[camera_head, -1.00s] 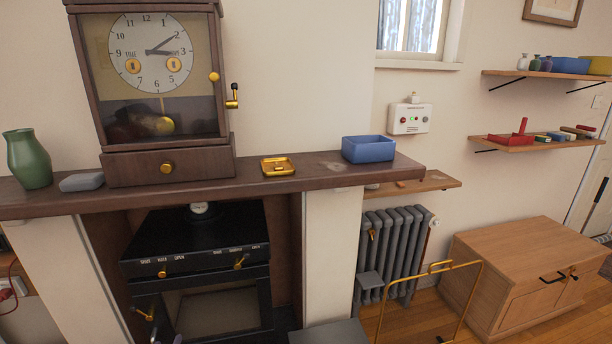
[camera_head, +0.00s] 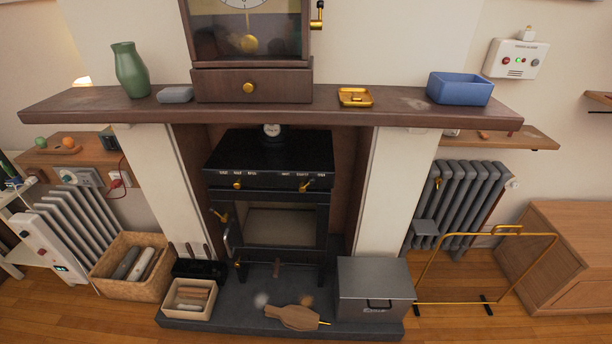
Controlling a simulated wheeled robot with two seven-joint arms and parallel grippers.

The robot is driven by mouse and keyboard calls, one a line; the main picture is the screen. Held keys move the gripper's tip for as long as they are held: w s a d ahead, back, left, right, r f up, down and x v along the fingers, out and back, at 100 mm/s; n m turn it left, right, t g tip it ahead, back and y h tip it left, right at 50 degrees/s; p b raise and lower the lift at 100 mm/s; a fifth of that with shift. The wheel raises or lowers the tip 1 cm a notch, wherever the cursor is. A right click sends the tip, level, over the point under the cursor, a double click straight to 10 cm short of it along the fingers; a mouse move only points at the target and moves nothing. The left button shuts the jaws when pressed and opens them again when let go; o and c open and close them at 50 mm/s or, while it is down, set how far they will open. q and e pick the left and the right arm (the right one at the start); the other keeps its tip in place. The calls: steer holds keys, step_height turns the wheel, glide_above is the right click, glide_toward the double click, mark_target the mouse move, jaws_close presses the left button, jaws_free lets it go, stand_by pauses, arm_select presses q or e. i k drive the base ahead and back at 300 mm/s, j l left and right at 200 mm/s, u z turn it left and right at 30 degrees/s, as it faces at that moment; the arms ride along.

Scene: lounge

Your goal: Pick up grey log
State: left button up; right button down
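A wicker basket (camera_head: 132,291) stands on the floor at the left of the hearth. Several logs lie side by side in it, tilted up toward the back. The leftmost, a grey log (camera_head: 126,263), leans beside a paler, browner one (camera_head: 142,264). The logs' lower parts are hidden by the basket's front wall. Neither of my grippers shows in the head view.
A black stove (camera_head: 268,165) stands in the fireplace under a mantel shelf (camera_head: 300,113). On the hearth are a small box of kindling (camera_head: 189,312), bellows (camera_head: 295,317) and a grey metal box (camera_head: 374,291). A white heater (camera_head: 48,250) stands left of the basket.

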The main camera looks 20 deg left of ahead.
mark_target(121, 272)
steer(key=j+u, duration=0.2)
steer(key=u, duration=0.9)
steer(key=k+j, duration=0.05)
